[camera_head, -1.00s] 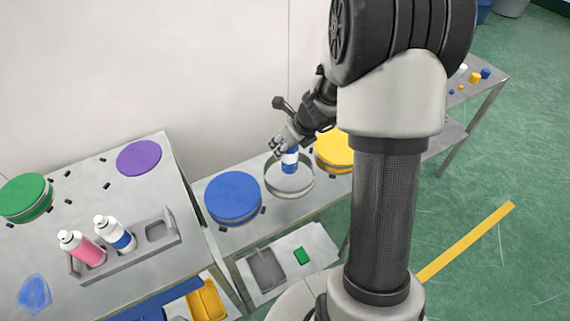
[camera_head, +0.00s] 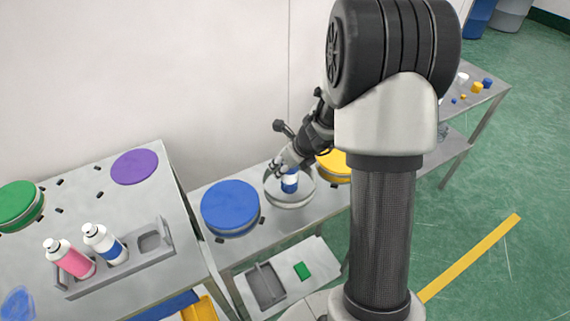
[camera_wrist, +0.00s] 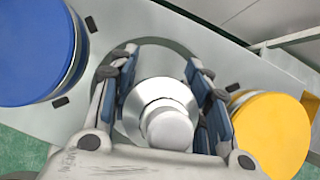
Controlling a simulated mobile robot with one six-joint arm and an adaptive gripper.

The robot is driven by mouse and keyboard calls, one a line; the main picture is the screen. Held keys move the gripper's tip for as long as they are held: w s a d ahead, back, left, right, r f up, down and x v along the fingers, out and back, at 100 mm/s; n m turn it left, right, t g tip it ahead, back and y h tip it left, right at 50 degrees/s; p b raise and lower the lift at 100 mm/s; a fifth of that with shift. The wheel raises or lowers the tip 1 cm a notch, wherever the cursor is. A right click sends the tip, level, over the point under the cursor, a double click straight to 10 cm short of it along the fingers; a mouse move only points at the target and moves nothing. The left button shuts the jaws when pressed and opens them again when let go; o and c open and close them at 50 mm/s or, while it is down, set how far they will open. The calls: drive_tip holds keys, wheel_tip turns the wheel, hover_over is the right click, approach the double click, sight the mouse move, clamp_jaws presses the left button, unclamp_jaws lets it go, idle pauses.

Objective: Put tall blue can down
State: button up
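The tall blue can (camera_head: 290,182), with a white top and a blue band, stands upright in the round grey dish (camera_head: 292,203) on the bench between the blue and yellow discs. My gripper (camera_head: 284,170) reaches down to it from above. In the wrist view the can's pale shoulder and cap (camera_wrist: 168,118) sit between the two blue-padded fingers. The fingers of my gripper (camera_wrist: 164,95) look spread, one on each side of the can. The gap between pads and can is very small, and the lower can body is hidden.
The blue disc (camera_head: 230,205) is just left of the dish and the yellow disc (camera_head: 333,163) just right. A grey rack (camera_head: 120,272) holds a pink can (camera_head: 70,258) and another blue-banded can (camera_head: 104,244) on the left table. The wall is close behind.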

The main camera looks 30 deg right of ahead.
drive_tip(key=o, duration=0.4)
drive_tip(key=shift+c, duration=0.2)
drive_tip(key=shift+r, duration=0.1)
drive_tip(key=p+v, duration=0.7)
drive_tip(key=v, duration=0.5)
drive_tip(key=s+a+r+n+y, duration=0.1)
drive_tip(key=s+a+r+n, duration=0.2)
drive_tip(key=a+r+n, duration=0.4)
drive_tip(key=s+a+r+n, duration=0.45)
drive_tip(key=a+n, duration=0.25)
drive_tip(key=n, duration=0.2)
drive_tip(key=s+r+n+h, duration=0.1)
drive_tip(key=s+r+n, duration=0.1)
drive_tip(key=s+n, duration=0.5)
drive_tip(key=s+a+r+n+g+h, duration=0.1)
drive_tip(key=s+r+n, duration=0.2)
drive_tip(key=s+n, duration=0.4)
drive_tip(key=n, duration=0.3)
drive_tip(key=shift+s, duration=0.25)
